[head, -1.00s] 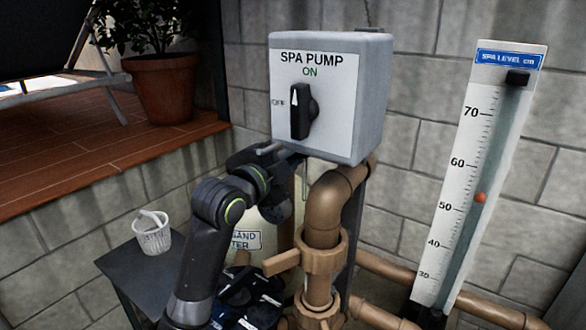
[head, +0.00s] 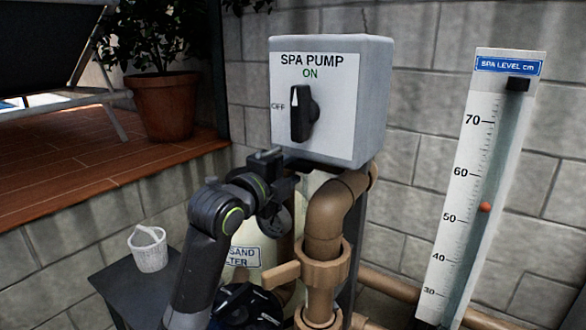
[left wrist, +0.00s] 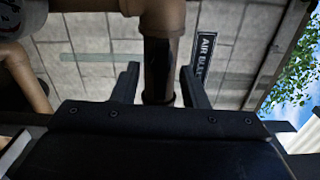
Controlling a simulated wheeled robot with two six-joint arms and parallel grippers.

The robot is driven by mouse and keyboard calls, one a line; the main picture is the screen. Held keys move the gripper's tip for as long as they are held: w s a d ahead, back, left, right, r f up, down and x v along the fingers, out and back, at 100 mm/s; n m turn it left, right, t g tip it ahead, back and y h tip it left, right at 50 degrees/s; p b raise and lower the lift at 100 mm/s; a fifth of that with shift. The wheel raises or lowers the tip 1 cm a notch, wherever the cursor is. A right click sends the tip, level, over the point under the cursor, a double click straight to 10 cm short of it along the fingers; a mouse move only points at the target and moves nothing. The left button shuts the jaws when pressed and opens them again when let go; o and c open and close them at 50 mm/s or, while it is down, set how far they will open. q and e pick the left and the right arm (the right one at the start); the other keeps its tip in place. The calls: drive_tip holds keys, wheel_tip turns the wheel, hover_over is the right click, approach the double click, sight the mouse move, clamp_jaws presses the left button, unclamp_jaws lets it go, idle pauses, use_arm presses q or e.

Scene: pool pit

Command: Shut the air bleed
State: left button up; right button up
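A dark "AIR BLEED" label (left wrist: 205,50), partly cut off by the gripper, shows in the left wrist view. Beside it a brown pipe fitting with a darker lower stem (left wrist: 158,65) stands between my left fingers; I cannot tell whether this is the air bleed itself. My left gripper (left wrist: 160,80) has its two fingers apart, with gaps on both sides of the stem. In the head view the left gripper (head: 275,163) is just below the spa pump box, left of the brown pipe; its fingertips are hard to make out.
The spa pump box (head: 372,95) has its switch (head: 303,113) pointing to ON. Brown pipe (head: 325,215) with a valve handle (head: 283,275) stands close right of my arm. A level gauge (head: 465,185) is at right, a white basket (head: 148,250) on a dark stand at left.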

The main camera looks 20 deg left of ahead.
use_arm(q)
drive_tip(key=p+v, duration=0.2)
drive_tip(key=v, duration=0.5)
idle(0.3)
